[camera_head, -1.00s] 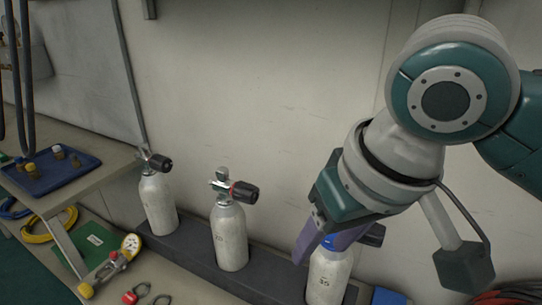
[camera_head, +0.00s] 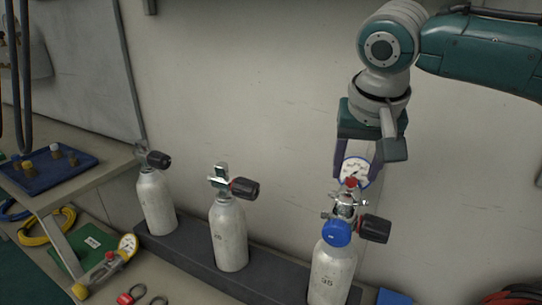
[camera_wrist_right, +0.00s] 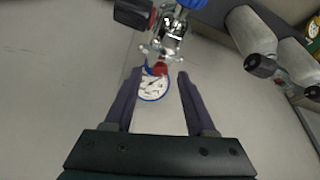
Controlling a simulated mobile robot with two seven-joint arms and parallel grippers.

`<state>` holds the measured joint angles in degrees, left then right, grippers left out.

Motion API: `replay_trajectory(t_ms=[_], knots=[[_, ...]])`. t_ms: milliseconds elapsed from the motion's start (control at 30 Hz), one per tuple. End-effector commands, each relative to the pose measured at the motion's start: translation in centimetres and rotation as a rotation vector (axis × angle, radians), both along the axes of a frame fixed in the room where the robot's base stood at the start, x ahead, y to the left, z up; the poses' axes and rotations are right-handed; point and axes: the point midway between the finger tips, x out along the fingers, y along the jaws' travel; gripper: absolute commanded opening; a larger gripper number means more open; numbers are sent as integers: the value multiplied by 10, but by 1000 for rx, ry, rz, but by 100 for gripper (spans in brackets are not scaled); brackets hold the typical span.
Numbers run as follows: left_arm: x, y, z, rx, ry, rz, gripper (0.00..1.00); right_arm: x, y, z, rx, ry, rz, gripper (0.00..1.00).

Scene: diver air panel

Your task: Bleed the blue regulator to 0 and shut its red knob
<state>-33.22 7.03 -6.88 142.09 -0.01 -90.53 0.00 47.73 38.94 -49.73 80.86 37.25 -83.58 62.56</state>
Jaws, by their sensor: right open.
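The blue regulator (camera_head: 337,233) sits on the right cylinder (camera_head: 332,272), with a chrome body and a round blue cap. Its white, blue-rimmed gauge (camera_head: 355,171) stands above; the needle reading is too small to tell. The red knob (camera_head: 351,182) is just below the gauge. My right gripper (camera_head: 357,172) is open and points down over the gauge and knob. In the right wrist view, the red knob (camera_wrist_right: 160,68) appears between the open fingertips (camera_wrist_right: 160,73), with the gauge (camera_wrist_right: 153,88) between the fingers; I see no clear contact. My left gripper is out of view.
A black valve handwheel (camera_head: 374,229) sticks out right of the regulator. Two more cylinders (camera_head: 229,237) (camera_head: 156,203) stand to the left in the dark rack (camera_head: 195,252). A yellow-ended tool with a gauge (camera_head: 108,263) lies on the bench.

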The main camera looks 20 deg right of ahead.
Motion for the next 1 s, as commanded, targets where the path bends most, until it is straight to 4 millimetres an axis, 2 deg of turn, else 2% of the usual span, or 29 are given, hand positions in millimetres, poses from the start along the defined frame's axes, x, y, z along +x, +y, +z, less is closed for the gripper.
replay_trajectory(t_ms=[133,467,900,1000], knots=[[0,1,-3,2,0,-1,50,5,-3,-14,0,0,-1,56],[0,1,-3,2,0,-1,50,6,-3,-16,0,-1,1,55],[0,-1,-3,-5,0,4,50,6,-3,-16,0,-1,1,5],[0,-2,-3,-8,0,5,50,6,-3,-16,0,-1,1,0]])
